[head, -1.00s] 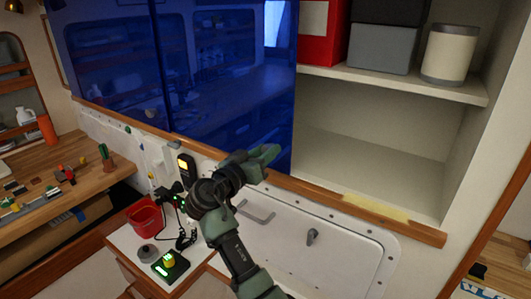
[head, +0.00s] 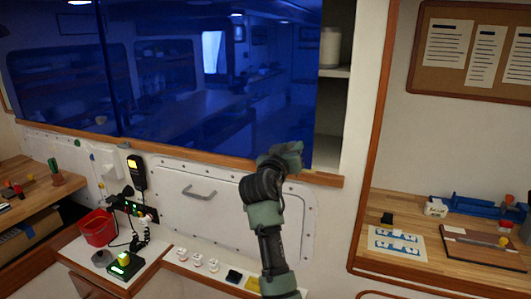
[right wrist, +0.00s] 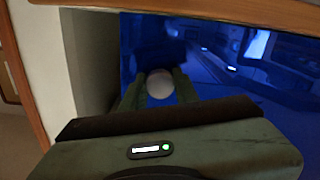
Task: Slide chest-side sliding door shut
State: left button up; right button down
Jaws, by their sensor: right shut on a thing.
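The sliding door is a glossy dark blue see-through panel (head: 225,85) in front of a wall cabinet. It covers most of the opening; a narrow gap shows the shelf (head: 334,72) at its right. My right gripper (head: 287,154) is at the door's lower right corner, above the wooden ledge. In the right wrist view its two fingers are shut on a round pale knob (right wrist: 160,84) in front of the blue panel (right wrist: 215,60). In the head view the fingers hide the knob. My left gripper is not in view.
A wooden ledge (head: 200,156) runs below the door. A white cabinet post (head: 366,70) bounds the opening on the right. A white canister (head: 330,47) stands on the shelf inside. A hatch with a handle (head: 199,192) and a red bucket (head: 97,228) are below.

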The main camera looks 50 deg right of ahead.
jog(key=s+d, duration=0.3)
jog(key=s, duration=0.4)
jog(key=shift+s+p, duration=0.25)
jog(key=shift+p, duration=0.2)
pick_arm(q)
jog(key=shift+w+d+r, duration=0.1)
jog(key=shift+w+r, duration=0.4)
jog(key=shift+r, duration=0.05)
pick_arm(e)
jog(key=c, duration=1.1)
grip_release()
jog(key=shift+d, duration=0.1)
jog(key=shift+o, duration=0.2)
pick_arm(q)
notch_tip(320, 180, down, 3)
jog(key=b, duration=0.2)
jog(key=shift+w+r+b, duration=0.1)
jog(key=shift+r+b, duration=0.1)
jog(key=shift+b, duration=0.1)
pick_arm(e)
jog(key=v, duration=0.7)
jog(key=shift+a, duration=0.35)
